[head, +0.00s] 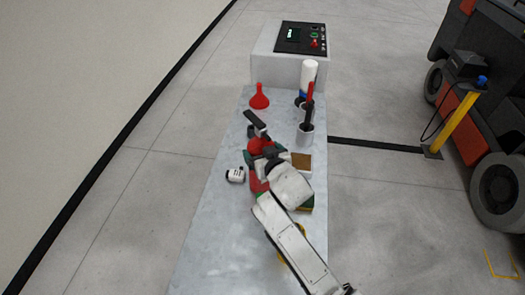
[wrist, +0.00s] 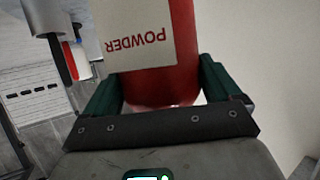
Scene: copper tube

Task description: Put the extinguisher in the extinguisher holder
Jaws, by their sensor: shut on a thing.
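The extinguisher is a red cylinder (wrist: 160,85) with a white label reading POWDER, upside down in the wrist view. My gripper (wrist: 158,92) is shut on it, with a dark green finger on each side. Its top is cut off in that view. In the head view a red part of the extinguisher (head: 260,146) shows at the end of my arm, above the bench; my gripper hides much of it. I cannot tell for certain which item is the extinguisher holder; a pale cup (head: 305,135) with a black and red item in it stands just right of my gripper.
A grey bench (head: 208,240) runs away from me to a control box (head: 282,68). A red funnel (head: 259,97) and a white bottle (head: 308,74) stand behind. A small white jar (head: 235,174) is left of my arm; a brown-topped tray (head: 301,162) is right.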

